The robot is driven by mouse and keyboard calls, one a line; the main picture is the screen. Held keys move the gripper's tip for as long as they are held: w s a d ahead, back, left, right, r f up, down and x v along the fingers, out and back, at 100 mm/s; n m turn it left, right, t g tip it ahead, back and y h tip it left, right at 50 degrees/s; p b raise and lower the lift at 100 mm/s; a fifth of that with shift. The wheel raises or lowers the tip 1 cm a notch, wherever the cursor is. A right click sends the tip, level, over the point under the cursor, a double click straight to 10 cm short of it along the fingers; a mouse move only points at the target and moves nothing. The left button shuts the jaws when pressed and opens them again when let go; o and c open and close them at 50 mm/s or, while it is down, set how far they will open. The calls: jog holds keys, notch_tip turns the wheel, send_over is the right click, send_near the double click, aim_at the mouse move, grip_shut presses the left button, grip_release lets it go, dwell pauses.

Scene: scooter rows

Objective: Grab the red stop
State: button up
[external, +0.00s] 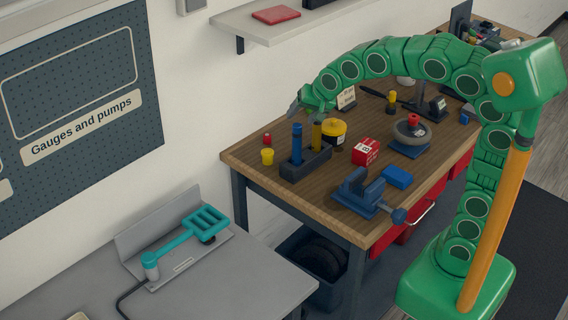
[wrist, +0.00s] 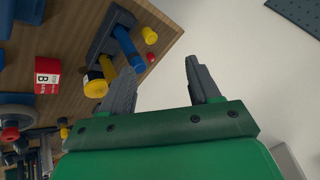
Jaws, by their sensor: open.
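A small red stop (external: 267,139) stands on the wooden bench near its back left edge, behind a small yellow piece (external: 267,156). In the wrist view the red stop (wrist: 151,58) is left of the space between the fingers, by the bench edge. My gripper (external: 297,110) is over the back of the bench, right of the red stop and apart from it. In the wrist view my gripper (wrist: 165,78) is open, with nothing between its fingers. Another red piece (external: 413,119) sits on a grey round bowl (external: 410,132) farther right.
A dark block (external: 305,165) holding blue and yellow cylinders stands right of the red stop. A yellow tin (external: 334,132), a red box (external: 366,151) and a blue vise (external: 362,190) are nearby. The white wall (wrist: 225,40) rises behind the bench.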

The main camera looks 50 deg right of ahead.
aim_at(267, 135)
jog(key=w+d+f+m+h, duration=0.1)
jog(key=w+d+f+h, duration=0.15)
jog(key=w, duration=0.35)
jog(key=w+d+f+m+t+h, duration=0.1)
jog(key=w+d+f+m+h, duration=0.1)
jog(key=w+d, duration=0.3)
jog(key=w+d+f+m+h, duration=0.1)
jog(key=w+d+f+h, duration=0.2)
jog(key=w, duration=0.4)
jog(key=w+a+f+n, duration=0.1)
jog(key=f, duration=0.4)
jog(key=w+a+f+n+h, duration=0.1)
jog(key=f, duration=0.4)
jog(key=w+a+f+n, duration=0.1)
jog(key=w+f, duration=0.1)
jog(key=f, duration=0.4)
jog(key=shift+a+t+h, duration=0.35)
jog(key=shift+t, duration=0.05)
jog(key=shift+x, duration=3.8)
jog(key=shift+d+r, duration=0.15)
jog(key=c, duration=1.1)
